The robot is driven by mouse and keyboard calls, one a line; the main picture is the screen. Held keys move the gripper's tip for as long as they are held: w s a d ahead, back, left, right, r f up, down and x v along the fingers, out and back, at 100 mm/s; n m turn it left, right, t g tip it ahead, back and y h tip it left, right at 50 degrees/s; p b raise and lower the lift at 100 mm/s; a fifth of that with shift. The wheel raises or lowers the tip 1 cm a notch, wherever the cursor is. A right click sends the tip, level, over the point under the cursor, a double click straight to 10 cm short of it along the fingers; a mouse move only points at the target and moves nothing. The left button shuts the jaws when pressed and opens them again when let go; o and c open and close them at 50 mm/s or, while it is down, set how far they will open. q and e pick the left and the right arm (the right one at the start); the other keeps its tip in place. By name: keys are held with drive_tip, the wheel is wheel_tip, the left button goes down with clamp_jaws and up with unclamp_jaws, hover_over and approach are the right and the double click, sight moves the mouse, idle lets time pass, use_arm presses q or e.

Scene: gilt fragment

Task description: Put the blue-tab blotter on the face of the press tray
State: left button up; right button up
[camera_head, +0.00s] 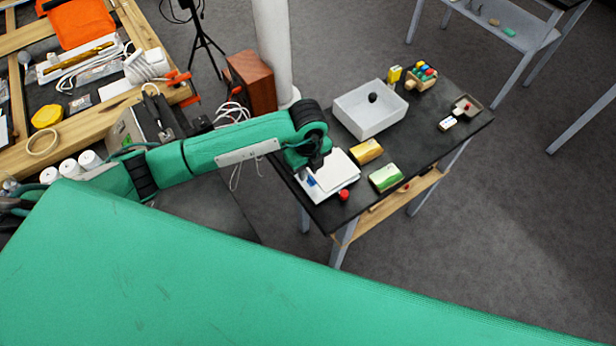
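My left gripper (314,172) points down over the left end of the dark table. Its fingers are small and dark, and I cannot tell whether they are open or shut. Right under and beside it is a flat white piece (338,172) with a blue mark (311,182) near its left edge, which looks like the blue-tab blotter. Whether the gripper touches it is hidden. A flat white layer shows below it, and I cannot tell whether this is the press tray. My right gripper is not in view.
The dark table (425,150) also bears a white open box (368,121) with a dark ball, a yellow block (367,151), a green-and-cream block (386,178), a red knob (344,195), a rack of coloured pieces (422,76) and a small tray (467,108). A white post (272,45) stands behind.

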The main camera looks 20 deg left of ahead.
use_arm(q)
wheel_tip(320, 180, up, 8)
drive_tip(key=b, duration=0.1)
drive_tip(key=shift+b, duration=0.35)
drive_tip(key=shift+f, duration=0.1)
